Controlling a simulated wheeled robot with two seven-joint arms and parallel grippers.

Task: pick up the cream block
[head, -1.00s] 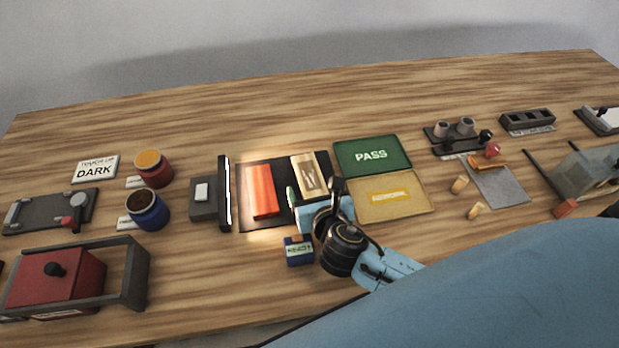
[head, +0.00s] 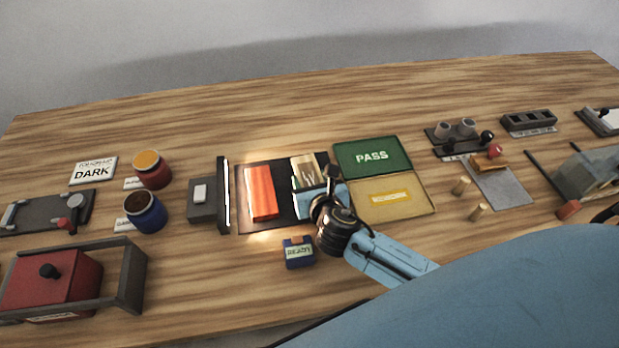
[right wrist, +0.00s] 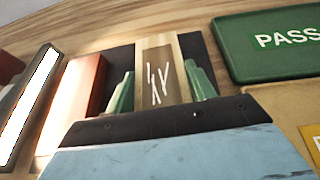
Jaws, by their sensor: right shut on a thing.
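The cream block (head: 303,165) lies at the right end of the dark mat, with white scratch-like marks on its top face in the right wrist view (right wrist: 160,88). My right gripper (head: 308,177) reaches over the near end of the block. Its two green fingertips stand on either side of the block, shut on it. The block seems to be still at mat level; I cannot tell whether it is lifted. Its near end is hidden by the gripper. My left gripper is not in view.
An orange-red block (head: 261,193) lies just left on the dark mat (head: 286,212), beside a lit bar (head: 225,195). The green PASS tray (head: 372,143) and yellow tray (head: 415,205) lie close on the right. A blue READY box (head: 299,254) stands in front.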

